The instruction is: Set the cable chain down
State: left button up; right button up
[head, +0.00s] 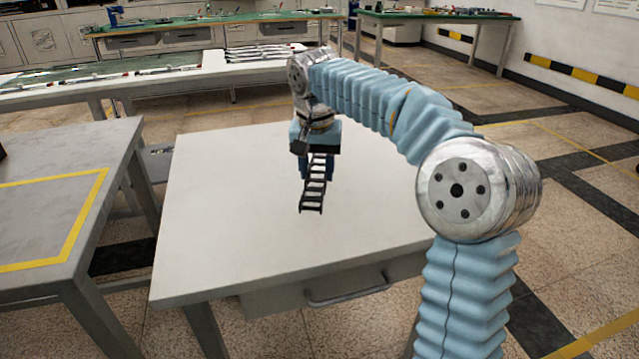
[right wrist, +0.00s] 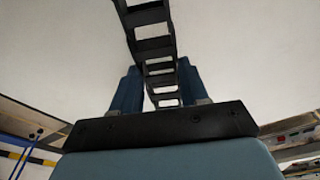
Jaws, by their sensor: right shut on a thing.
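The cable chain (head: 312,193) is a black, ladder-like strip of open links. My right gripper (head: 316,172) is shut on it, over the white table (head: 230,220). The chain extends from the fingers toward the table's front side in the head view. In the right wrist view the chain (right wrist: 155,45) runs between the two blue fingers (right wrist: 158,92) and out of the top of the picture. I cannot tell whether the chain touches the tabletop. The gripper body hides part of the chain in the head view. My left gripper is not in view.
The white tabletop is otherwise clear, and a drawer handle (head: 348,290) is on its front. A grey table with a yellow outline (head: 95,205) stands at left. Behind, a long bench (head: 190,75) carries several tools. Another green-topped bench (head: 440,17) stands at the back right.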

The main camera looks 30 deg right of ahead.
aim_at(320, 172)
jog(key=shift+d+f, duration=0.3)
jog(key=shift+f, duration=0.05)
jog(key=shift+w+d+f, duration=0.1)
jog(key=shift+f, duration=0.8)
jog(key=shift+w+d+f, duration=0.1)
jog(key=shift+f, duration=0.75)
jog(key=shift+f+b, duration=0.1)
jog(key=shift+b, duration=0.25)
jog(key=o, duration=1.1)
jog(key=shift+o, duration=0.2)
jog(key=r, duration=0.4)
jog(key=s+r+p, duration=0.1)
jog(key=r, duration=0.3)
jog(key=a+r+p, duration=0.1)
jog(key=r, duration=0.3)
jog(key=shift+s+a, duration=0.1)
jog(key=shift+s, duration=0.25)
